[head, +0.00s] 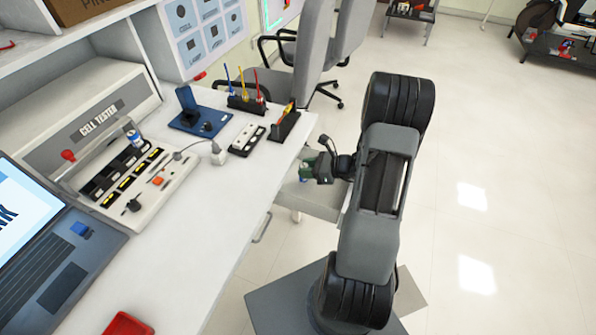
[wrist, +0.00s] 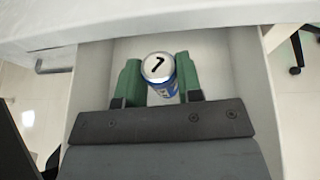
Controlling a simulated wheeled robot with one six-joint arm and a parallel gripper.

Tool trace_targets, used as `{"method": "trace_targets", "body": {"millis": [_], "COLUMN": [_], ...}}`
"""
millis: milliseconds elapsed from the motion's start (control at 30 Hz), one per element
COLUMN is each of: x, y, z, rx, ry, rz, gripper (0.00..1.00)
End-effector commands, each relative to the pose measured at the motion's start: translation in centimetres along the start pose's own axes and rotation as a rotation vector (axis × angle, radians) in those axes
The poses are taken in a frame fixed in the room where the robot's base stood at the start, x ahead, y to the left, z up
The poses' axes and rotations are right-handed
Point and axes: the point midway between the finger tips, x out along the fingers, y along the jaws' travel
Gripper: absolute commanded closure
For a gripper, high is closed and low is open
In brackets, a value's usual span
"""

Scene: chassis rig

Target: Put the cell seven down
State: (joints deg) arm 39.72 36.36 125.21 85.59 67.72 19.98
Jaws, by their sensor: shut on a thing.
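Cell seven (wrist: 158,68), a blue-and-white cylinder with a black 7 on its silver top, stands upright between the green fingers of my gripper (wrist: 159,82). My gripper is shut on it. In the wrist view they are over the white open drawer (wrist: 216,50), whose walls show on both sides; whether the cell touches the drawer floor cannot be told. In the head view my gripper (head: 307,171) is just beyond the bench's right edge, above the pulled-out drawer (head: 318,203). The cell is not clearly visible there.
The white bench (head: 207,215) holds a cell tester (head: 110,122) with another blue cell (head: 134,139) in it, a laptop (head: 45,250), a blue stand (head: 200,120), a white block (head: 247,139) and pen racks. A grey chair (head: 312,45) stands behind.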

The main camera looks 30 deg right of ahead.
Motion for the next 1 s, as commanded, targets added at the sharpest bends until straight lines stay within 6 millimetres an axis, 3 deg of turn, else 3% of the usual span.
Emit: {"method": "trace_targets", "body": {"millis": [333, 733, 767, 1000], "x": [3.6, 3.8, 3.8, 3.8], "y": [0.1, 0.0, 0.0, 0.0], "z": [-1.0, -1.4, -1.4, -1.3], "rx": [0.000, 0.000, 0.000, 0.000], "ry": [0.001, 0.000, 0.001, 0.001], "rz": [0.003, 0.001, 0.001, 0.001], "gripper": [0.94, 0.94, 0.66, 0.43]}}
